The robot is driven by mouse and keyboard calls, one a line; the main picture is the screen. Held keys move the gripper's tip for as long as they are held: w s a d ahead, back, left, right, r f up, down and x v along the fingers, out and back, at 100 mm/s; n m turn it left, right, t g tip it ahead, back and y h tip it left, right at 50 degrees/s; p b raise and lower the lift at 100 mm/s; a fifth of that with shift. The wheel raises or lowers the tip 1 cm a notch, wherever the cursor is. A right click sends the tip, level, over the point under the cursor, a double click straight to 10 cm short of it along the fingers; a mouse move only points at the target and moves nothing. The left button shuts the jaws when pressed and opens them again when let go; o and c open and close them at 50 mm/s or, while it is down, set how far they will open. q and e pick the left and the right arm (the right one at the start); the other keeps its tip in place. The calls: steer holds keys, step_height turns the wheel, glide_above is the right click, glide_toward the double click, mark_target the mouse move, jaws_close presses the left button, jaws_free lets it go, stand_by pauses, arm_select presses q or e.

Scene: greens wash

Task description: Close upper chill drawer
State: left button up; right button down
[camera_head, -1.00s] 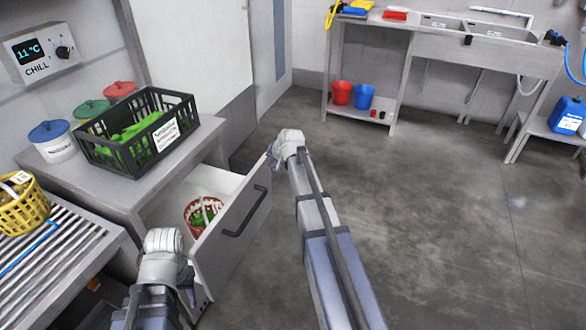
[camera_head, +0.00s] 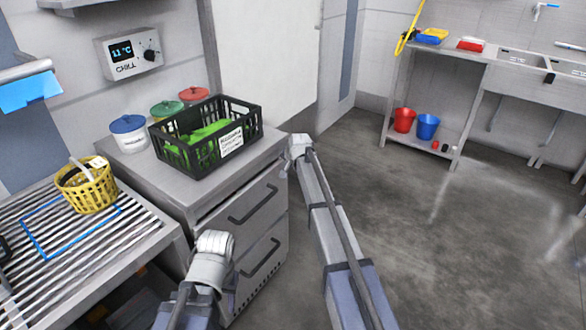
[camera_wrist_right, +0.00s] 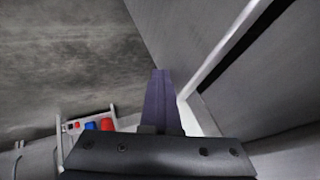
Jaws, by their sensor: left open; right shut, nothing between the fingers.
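The upper chill drawer (camera_head: 240,207) is in the grey cabinet under the counter, its dark bar handle (camera_head: 253,204) facing the room. It looks nearly flush in the head view. In the right wrist view a pale edge and a dark gap (camera_wrist_right: 232,42) run beside a grey panel, so a small opening may remain. My right gripper (camera_wrist_right: 160,78) is shut and empty, close to the panel; its fingers are mostly hidden at the drawer's far upper corner in the head view. My left gripper (camera_head: 230,280) is open in front of the cabinet, partly hidden by its wrist.
A black crate (camera_head: 245,150) of greens and several lidded tubs (camera_head: 130,135) stand on the counter. A lower drawer (camera_head: 258,262) is below. A yellow basket (camera_head: 88,190) sits on the slatted rack at left. The floor to the right is clear.

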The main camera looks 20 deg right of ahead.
steer(key=shift+w+a+r, duration=0.1)
steer(key=shift+w+a, duration=0.15)
steer(key=shift+w, duration=0.05)
steer(key=shift+s, duration=0.1)
arm_select(q)
step_height(320, 180, up, 8)
steer(key=d+p, duration=0.1)
steer(key=p, duration=0.7)
arm_select(e)
steer(key=s+d+r, duration=0.3)
steer(key=s+r, duration=0.5)
steer(key=s, duration=0.1)
steer(key=shift+s+d, duration=0.15)
steer(key=shift+s, duration=0.1)
arm_select(q)
steer(key=shift+s, duration=0.1)
arm_select(e)
steer(key=shift+f, duration=0.1)
